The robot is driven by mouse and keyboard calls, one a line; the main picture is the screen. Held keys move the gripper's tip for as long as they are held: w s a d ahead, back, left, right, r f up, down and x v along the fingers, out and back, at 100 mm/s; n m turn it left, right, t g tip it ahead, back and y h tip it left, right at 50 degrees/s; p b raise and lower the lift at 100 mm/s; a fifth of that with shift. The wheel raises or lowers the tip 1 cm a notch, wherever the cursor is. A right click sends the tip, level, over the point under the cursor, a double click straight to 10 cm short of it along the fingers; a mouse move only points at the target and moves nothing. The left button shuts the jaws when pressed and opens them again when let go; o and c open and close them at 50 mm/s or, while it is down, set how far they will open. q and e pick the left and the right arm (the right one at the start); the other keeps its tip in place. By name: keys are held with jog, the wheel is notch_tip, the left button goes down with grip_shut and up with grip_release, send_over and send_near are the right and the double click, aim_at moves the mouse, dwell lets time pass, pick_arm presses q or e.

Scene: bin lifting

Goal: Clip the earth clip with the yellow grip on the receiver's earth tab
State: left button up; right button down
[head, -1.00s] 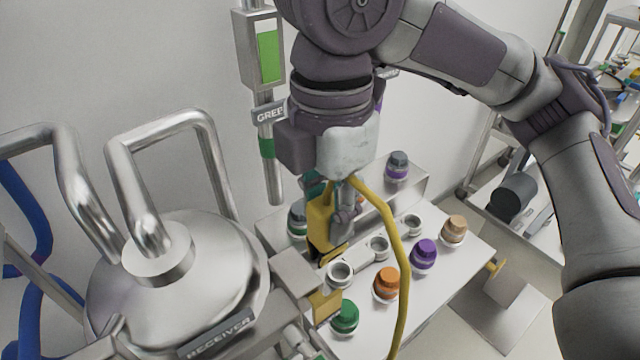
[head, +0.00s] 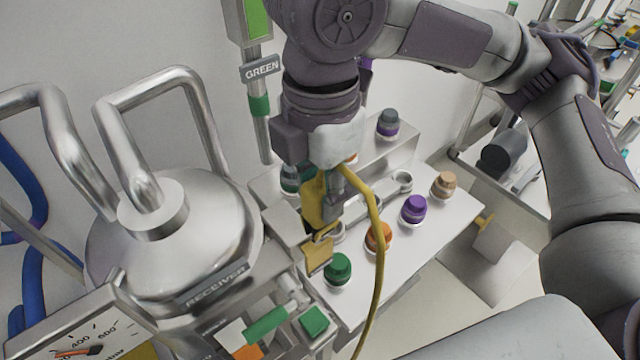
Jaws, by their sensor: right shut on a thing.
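My right gripper (head: 334,203) is shut on the earth clip with the yellow grip (head: 314,198). A yellow cable hangs from the clip in a long curve. The clip points down, and its lower end is right at the top of a yellow plate (head: 318,256), which looks like the earth tab, beside the receiver (head: 170,245). They overlap in the picture; I cannot tell whether the jaws are around the tab. The receiver is a shiny steel domed vessel with a bent pipe on top and a RECEIVER label. My left gripper is not in view.
A pale panel (head: 425,235) holds several coloured caps, including green (head: 337,268), orange (head: 379,237) and purple (head: 414,209). A dial gauge (head: 85,335) and small valves with a green handle (head: 267,326) stand in front. A post with a GREEN sign (head: 262,67) rises behind.

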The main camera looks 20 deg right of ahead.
jog(key=shift+w+f+b, duration=0.2)
jog(key=shift+f+b, duration=0.1)
jog(key=shift+f, duration=1.3)
jog(key=shift+s+f+b, duration=0.1)
jog(key=shift+f+b, duration=0.3)
jog(key=shift+f, duration=0.7)
jog(key=shift+f, duration=1.1)
jog(key=c, duration=0.7)
grip_release()
notch_tip(320, 180, up, 12)
jog(key=shift+r, duration=0.1)
